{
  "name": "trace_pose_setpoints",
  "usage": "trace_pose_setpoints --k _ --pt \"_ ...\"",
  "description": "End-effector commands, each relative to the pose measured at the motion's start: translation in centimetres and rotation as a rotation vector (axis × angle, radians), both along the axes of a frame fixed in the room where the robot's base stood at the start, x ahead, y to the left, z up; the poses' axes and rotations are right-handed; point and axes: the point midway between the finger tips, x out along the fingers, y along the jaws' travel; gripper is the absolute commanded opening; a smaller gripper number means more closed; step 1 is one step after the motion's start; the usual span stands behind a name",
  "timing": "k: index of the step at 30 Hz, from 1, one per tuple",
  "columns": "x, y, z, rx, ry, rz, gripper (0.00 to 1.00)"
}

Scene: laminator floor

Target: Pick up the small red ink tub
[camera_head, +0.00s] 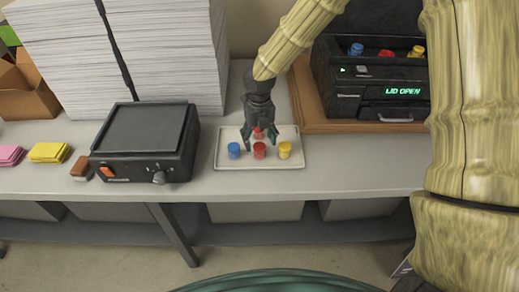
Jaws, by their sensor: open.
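A small red ink tub (258,133) stands on the white tray (222,160), towards its back. My gripper (259,138) points down over it, fingers open on either side of the tub. I cannot tell whether the fingers touch it. In front of it, a row on the same tray holds a blue tub (234,150), a larger-looking red tub (259,151) and a yellow tub (285,150). The gripper hides part of the tray's back.
A dark machine (368,88) reading "LID OPEN" stands at the right, with blue, red and yellow tubs inside. A black laminator-like device (145,140) is left of the tray. Paper stacks (160,55) stand behind. The table's front strip is clear.

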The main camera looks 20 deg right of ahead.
Motion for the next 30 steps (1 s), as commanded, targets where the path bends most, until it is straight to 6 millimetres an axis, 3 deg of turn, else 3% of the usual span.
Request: trace_pose_setpoints --k 10,21,30 --pt "0.2 -0.2 -3.4 -0.001 0.002 -0.001 0.64" --pt "0.2 -0.1 -4.1 0.001 -0.001 0.000 0.64" --pt "0.2 -0.2 -4.1 0.001 -0.001 0.000 0.14"
